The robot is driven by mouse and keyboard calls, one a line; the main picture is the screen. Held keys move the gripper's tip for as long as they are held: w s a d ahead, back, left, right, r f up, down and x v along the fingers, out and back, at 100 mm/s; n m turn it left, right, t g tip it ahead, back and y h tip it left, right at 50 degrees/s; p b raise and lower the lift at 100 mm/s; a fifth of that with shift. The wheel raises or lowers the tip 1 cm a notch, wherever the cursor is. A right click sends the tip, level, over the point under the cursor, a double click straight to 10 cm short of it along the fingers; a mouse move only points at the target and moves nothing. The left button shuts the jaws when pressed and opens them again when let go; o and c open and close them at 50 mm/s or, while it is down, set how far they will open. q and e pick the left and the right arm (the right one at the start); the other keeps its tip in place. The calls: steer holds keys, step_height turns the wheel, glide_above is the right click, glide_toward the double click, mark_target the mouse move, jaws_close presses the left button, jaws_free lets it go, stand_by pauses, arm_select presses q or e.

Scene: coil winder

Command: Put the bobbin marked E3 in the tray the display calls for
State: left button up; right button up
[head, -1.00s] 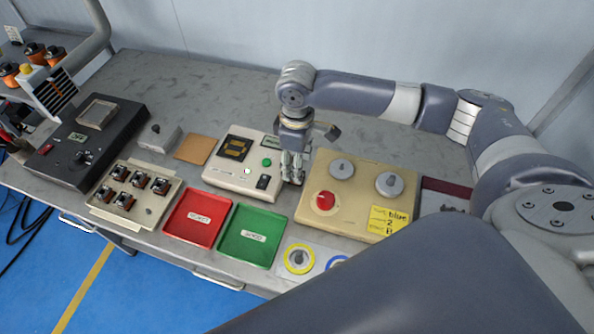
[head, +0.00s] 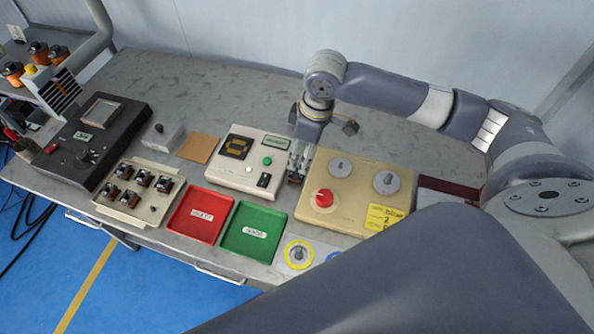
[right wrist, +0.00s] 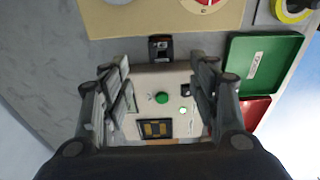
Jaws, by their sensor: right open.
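My right gripper (head: 298,164) hangs open between the cream tester and the beige panel. In the right wrist view, the open fingers (right wrist: 163,75) point toward a small dark bobbin (right wrist: 160,47) lying between tester and panel, with nothing between the jaws. Its mark is unreadable. Several dark and orange bobbins sit in a cream holder (head: 150,209); their marks are too small to read. The tester (head: 221,176) has a dark display (head: 236,147) with yellowish segments and a small greenish display (head: 276,142), both unreadable. A red tray (head: 186,222) and a green tray (head: 233,246), both labelled, are empty. My left gripper is not in view.
A black box (head: 84,142) stands left, near a shelf with orange spools (head: 38,50). A tan pad (head: 199,148) lies behind the holder. The back of the table is clear.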

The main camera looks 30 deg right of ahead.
mark_target(297, 171)
steer(key=f, duration=0.3)
steer(key=shift+w+a+f, duration=0.25)
steer(key=shift+w+f, duration=0.05)
steer(key=shift+s+f+p, duration=0.1)
steer(key=shift+f+p, duration=0.3)
steer(key=shift+f, duration=0.2)
steer(key=f, duration=0.4)
steer(key=shift+w+a+f+p, duration=0.1)
steer(key=shift+w+a+p, duration=0.2)
steer(key=shift+p, duration=0.1)
steer(key=shift+s, duration=0.1)
steer(key=c, duration=1.2)
step_height(297, 171, up, 10)
steer(key=b, duration=0.1)
steer(key=s+a+r+m, duration=0.1)
steer(key=s+r+m, duration=0.2)
steer(key=s+a+r+m, duration=0.1)
steer(key=s+r+m, duration=0.2)
steer(key=s+a+r+m+h+b, duration=0.1)
steer(key=s+r+m, duration=0.2)
steer(key=shift+s+a+t, duration=0.15)
steer(key=shift+s+t, duration=0.15)
